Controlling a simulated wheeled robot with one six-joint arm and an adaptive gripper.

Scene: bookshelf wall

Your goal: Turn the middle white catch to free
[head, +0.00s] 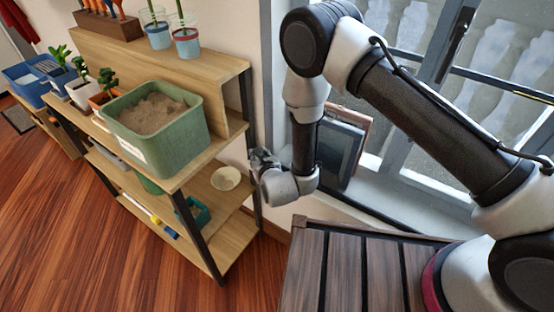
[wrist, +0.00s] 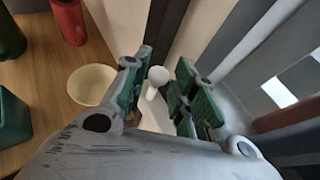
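My gripper (head: 262,162) is at the right end of the wooden shelf, close to the wall beside the window, pointing away from the head camera. In the wrist view my gripper (wrist: 166,84) is open, its green-padded fingers spread apart. A small white knob-like piece (wrist: 157,77), which looks like a white catch, stands between the fingers, nearer the left one. I see a gap on its right; whether the left finger touches it I cannot tell. No other catch is clear, so I cannot tell which one this is.
The wooden shelf (head: 228,235) holds a cream bowl (head: 225,178), also in the wrist view (wrist: 91,85), and a green tub of soil (head: 165,150). A red bottle (wrist: 69,22) stands behind the bowl. A dark framed panel (head: 340,150) leans by the window, right of my gripper.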

